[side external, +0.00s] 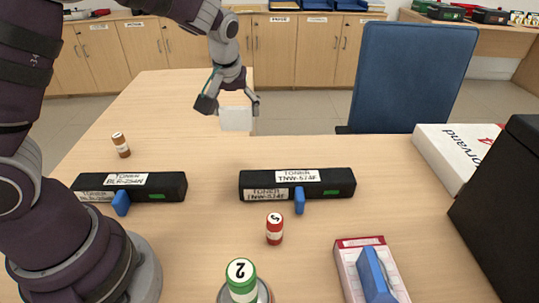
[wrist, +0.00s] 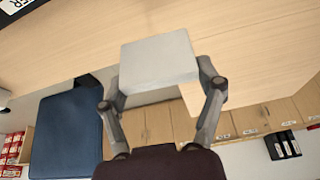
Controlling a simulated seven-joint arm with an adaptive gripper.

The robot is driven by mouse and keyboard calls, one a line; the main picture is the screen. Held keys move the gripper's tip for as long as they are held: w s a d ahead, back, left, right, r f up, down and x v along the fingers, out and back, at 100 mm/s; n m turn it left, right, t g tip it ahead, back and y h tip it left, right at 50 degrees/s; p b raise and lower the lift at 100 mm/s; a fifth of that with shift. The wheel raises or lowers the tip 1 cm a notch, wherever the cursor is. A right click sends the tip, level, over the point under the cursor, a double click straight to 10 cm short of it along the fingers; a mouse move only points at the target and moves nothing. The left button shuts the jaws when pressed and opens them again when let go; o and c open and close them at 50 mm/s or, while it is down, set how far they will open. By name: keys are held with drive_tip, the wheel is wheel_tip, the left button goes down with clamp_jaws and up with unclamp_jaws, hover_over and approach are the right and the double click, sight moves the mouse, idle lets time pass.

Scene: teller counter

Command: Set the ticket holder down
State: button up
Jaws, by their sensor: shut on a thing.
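The ticket holder looks like a pale white-grey block (side external: 236,119) held near the far edge of the counter in the side view. My gripper (side external: 228,104) is shut on it from above, one finger on each side. In the wrist view the block (wrist: 158,62) sits between the two fingertips of my gripper (wrist: 160,88), its flat face showing. The side view does not clearly show whether its underside touches the counter (side external: 180,110).
Two black toner cartridges (side external: 297,184) (side external: 150,186) lie mid-counter. A blue chair (side external: 405,80) is behind the counter. The counter left of my gripper is clear.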

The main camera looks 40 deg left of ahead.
drive_tip(key=s+a, duration=0.2)
drive_tip(key=s, duration=0.3)
drive_tip(key=shift+n, duration=0.3)
drive_tip(key=f, duration=1)
drive_tip(key=shift+s+a+f, duration=0.1)
drive_tip(key=shift+a+f, duration=0.1)
drive_tip(key=shift+f, duration=0.05)
drive_tip(key=shift+f, duration=0.1)
drive_tip(key=o, duration=1.2)
drive_tip(key=shift+c, duration=0.2)
